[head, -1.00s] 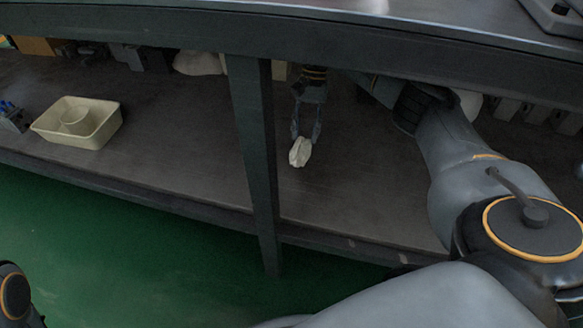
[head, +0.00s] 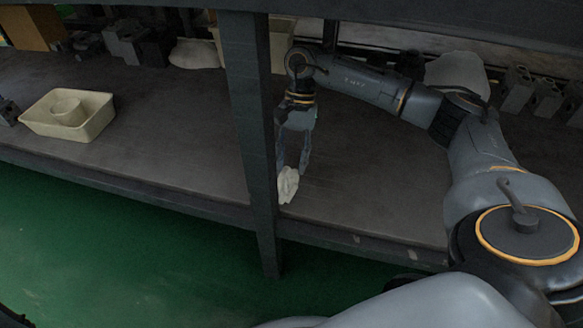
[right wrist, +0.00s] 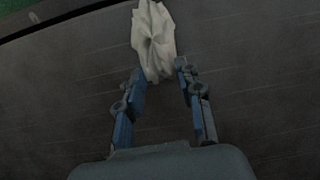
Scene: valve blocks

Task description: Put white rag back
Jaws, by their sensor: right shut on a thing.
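The white rag (head: 288,186) is a small crumpled cloth over the lower shelf, just right of the dark post in the head view. My right gripper (head: 292,168) points down and is shut on the rag. In the right wrist view the rag (right wrist: 154,40) sits between the fingertips (right wrist: 160,72) and sticks out beyond them. I cannot tell whether the rag touches the shelf. The post hides part of the gripper's left side. My left gripper is not in view.
The lower shelf (head: 170,150) holds a cream tray (head: 90,124) with a round piece inside, at the left. The dark post (head: 250,120) stands close to my right gripper. Pale sacks (head: 195,54) and grey blocks (head: 124,40) line the back. The middle-left shelf is clear.

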